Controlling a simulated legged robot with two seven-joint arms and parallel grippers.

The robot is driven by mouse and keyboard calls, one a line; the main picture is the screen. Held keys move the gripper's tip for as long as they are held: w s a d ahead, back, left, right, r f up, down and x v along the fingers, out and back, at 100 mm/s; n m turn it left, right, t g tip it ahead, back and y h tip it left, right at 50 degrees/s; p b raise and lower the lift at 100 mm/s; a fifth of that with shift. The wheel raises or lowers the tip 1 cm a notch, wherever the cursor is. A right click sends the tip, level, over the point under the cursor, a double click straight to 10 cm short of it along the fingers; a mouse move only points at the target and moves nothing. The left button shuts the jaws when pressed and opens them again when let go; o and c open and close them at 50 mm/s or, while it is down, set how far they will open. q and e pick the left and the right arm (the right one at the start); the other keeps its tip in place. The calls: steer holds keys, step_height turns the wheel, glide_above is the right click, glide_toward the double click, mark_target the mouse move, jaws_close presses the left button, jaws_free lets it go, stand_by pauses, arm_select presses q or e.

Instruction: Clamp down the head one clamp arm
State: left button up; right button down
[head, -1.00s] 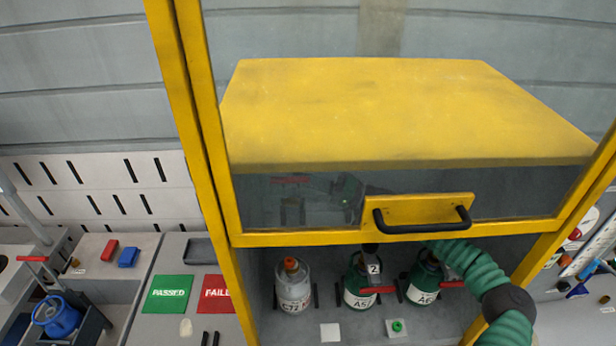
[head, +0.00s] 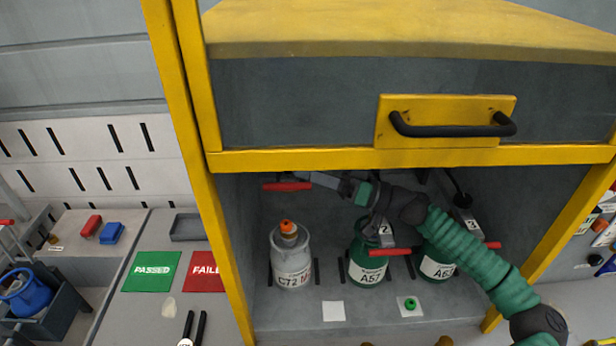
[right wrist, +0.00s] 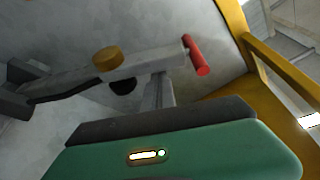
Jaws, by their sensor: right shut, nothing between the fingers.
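The head one clamp arm (head: 320,180) is a grey bar with a red handle (head: 287,186) at its left end. It is raised above the grey cylinder marked C72 (head: 293,262), apart from its orange-topped valve (head: 288,229). In the right wrist view, the bar (right wrist: 140,64) crosses the upper middle, with its red handle (right wrist: 197,55) at the right. My right gripper (head: 347,187) is inside the cabinet, shut and empty, close to the bar's right part. I cannot tell whether they touch. My left gripper is not in view.
Green cylinders A57 (head: 368,263) and A6 (head: 437,262) stand to the right beneath clamps with red handles (head: 390,252). The yellow sash (head: 300,160) with its black handle (head: 450,128) hangs above my arm. A yellow post (head: 203,190) bounds the opening's left side.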

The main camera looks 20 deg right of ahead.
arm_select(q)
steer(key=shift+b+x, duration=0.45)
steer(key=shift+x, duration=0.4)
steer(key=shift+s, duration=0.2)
